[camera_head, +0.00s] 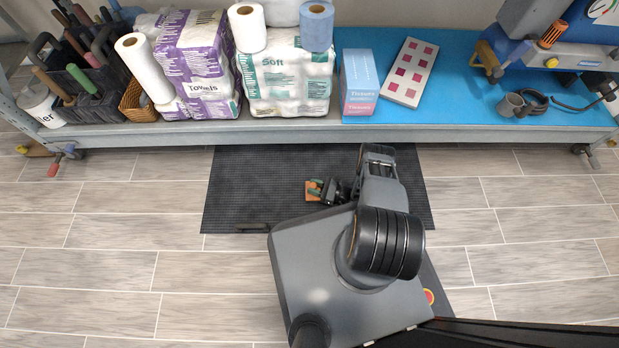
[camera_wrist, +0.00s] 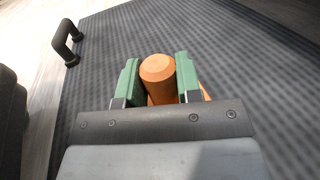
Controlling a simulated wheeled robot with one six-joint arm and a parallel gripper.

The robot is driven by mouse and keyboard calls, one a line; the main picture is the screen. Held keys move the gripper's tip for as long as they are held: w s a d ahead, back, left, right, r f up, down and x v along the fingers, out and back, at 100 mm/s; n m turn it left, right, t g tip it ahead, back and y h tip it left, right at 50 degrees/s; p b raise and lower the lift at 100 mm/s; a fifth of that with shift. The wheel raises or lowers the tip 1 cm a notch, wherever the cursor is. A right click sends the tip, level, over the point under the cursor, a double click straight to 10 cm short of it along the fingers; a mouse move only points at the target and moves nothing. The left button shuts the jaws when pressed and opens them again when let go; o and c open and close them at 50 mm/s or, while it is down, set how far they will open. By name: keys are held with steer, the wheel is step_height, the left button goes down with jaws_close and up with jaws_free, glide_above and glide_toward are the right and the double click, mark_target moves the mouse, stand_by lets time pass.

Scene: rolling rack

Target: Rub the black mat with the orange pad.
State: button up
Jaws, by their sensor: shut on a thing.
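The black mat (camera_head: 260,172) lies on the floor in front of the rack, partly under my base and arm. In the wrist view the ribbed mat (camera_wrist: 230,45) fills most of the picture, with a dark handle (camera_wrist: 66,42) at its left edge. The orange pad (camera_head: 312,189) is low over the middle of the mat; I cannot tell if it touches. My gripper (camera_head: 321,189) is at the pad. In the wrist view its green fingers (camera_wrist: 158,80) are shut on the pad's round orange knob (camera_wrist: 158,72). Most of the pad is hidden below.
The rolling rack (camera_head: 290,134) runs along the back of the mat. Its shelf holds paper towel packs (camera_head: 195,60), toilet paper (camera_head: 290,75), a tissue box (camera_head: 359,80) and tools. Tiled floor (camera_head: 110,225) is open on both sides.

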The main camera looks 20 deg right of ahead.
steer(key=shift+a, duration=0.45)
steer(key=shift+w+a+r+p, duration=0.1)
steer(key=shift+w+r+p, duration=0.05)
steer(key=shift+r+p, duration=3.25)
steer(key=shift+r+b, duration=0.6)
steer(key=shift+b, duration=0.1)
